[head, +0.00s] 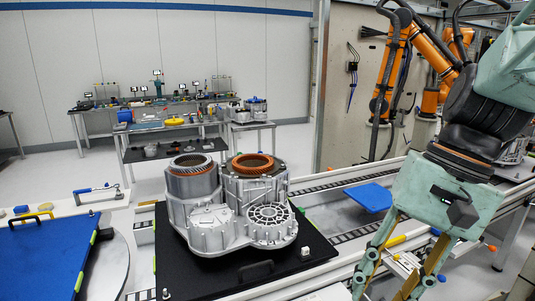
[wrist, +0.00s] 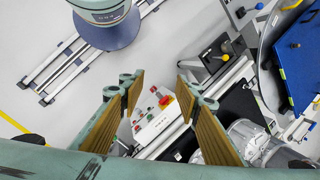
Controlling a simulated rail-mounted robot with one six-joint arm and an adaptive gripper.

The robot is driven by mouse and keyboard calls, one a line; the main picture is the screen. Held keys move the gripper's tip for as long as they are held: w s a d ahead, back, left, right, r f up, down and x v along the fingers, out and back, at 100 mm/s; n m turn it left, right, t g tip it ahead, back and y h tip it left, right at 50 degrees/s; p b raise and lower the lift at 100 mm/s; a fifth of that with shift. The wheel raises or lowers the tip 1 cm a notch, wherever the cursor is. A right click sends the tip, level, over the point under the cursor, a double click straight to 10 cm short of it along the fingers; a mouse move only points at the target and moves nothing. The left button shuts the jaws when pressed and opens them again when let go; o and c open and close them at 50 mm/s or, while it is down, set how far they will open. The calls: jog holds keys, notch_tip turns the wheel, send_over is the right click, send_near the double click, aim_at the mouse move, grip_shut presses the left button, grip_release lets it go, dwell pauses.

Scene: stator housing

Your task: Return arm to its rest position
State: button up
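My gripper (head: 393,280) hangs at the right of the head view, under my pale green arm, with its tips near or past the bottom edge. In the wrist view my gripper (wrist: 160,92) has its two tan-padded fingers wide apart with nothing held between them. The silver stator housing (head: 225,215) stands on a black board to the left of my gripper, clear of it. Two stators with copper windings, left (head: 190,162) and right (head: 252,163), sit upright in it. The housing (wrist: 245,135) is partly hidden behind a finger in the wrist view.
A blue panel (head: 40,260) lies at the left on a round table. A white control box (wrist: 155,120) with red buttons shows below, between the fingers. An orange robot arm (head: 390,75) stands behind mine. A workbench (head: 95,108) is at the back. Open floor shows at the wrist view's left.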

jog(key=s+d+r+n+t+h, duration=0.2)
jog(key=s+r, duration=0.4)
jog(key=s, duration=0.3)
jog(key=shift+s+n+t+h, duration=0.4)
jog(key=shift+n+t+h, duration=0.4)
jog(key=shift+n+t, duration=0.55)
dwell(1.0)
jog(key=shift+d, duration=0.1)
dwell(0.6)
